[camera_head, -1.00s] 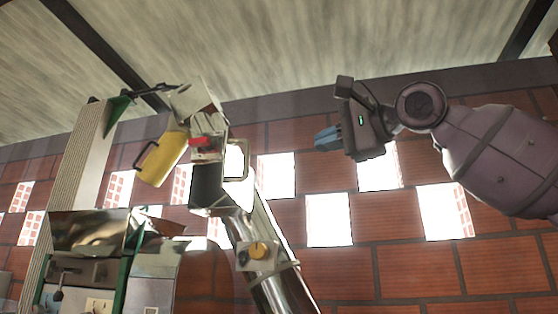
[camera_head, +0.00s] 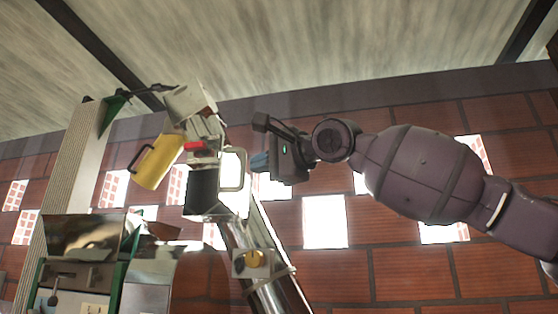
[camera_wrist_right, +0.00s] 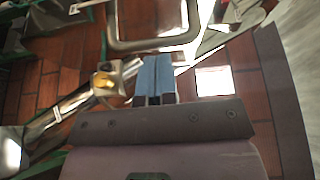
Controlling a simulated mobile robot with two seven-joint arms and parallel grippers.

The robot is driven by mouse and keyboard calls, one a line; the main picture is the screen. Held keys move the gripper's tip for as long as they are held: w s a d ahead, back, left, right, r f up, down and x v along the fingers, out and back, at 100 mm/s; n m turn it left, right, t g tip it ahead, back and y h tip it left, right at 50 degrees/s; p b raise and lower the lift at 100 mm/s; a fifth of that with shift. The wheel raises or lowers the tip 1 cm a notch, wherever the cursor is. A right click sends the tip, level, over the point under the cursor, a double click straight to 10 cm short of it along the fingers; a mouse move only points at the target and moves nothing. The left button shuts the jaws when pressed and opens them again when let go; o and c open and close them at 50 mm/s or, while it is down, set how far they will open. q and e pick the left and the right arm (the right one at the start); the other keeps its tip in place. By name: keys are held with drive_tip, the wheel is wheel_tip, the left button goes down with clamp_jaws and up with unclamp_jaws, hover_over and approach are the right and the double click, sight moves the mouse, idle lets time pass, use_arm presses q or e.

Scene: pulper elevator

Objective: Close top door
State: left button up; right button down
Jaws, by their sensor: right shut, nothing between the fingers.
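The metal head of the elevator (camera_head: 203,192) sits at the top of a slanted steel tube. A rounded rectangular metal handle (camera_head: 244,170) stands on its right side; a pale tilted panel (camera_head: 190,100) rises above. I cannot tell for sure which part is the top door. My right gripper (camera_head: 258,162) is just right of the handle, its blue fingers shut and empty. In the right wrist view, the fingertips (camera_wrist_right: 155,58) are close to the lower bar of the handle (camera_wrist_right: 150,44); contact cannot be told. My left gripper is out of view.
A yellow part with a dark handle (camera_head: 157,163) hangs left of the head. The steel tube (camera_head: 262,262) carries a yellow knob (camera_head: 254,260). A metal hopper machine (camera_head: 85,237) stands at lower left. A brick wall (camera_head: 400,270) with bright openings lies behind.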

drive_tip(key=shift+w+a, duration=0.1)
drive_tip(key=shift+a, duration=0.2)
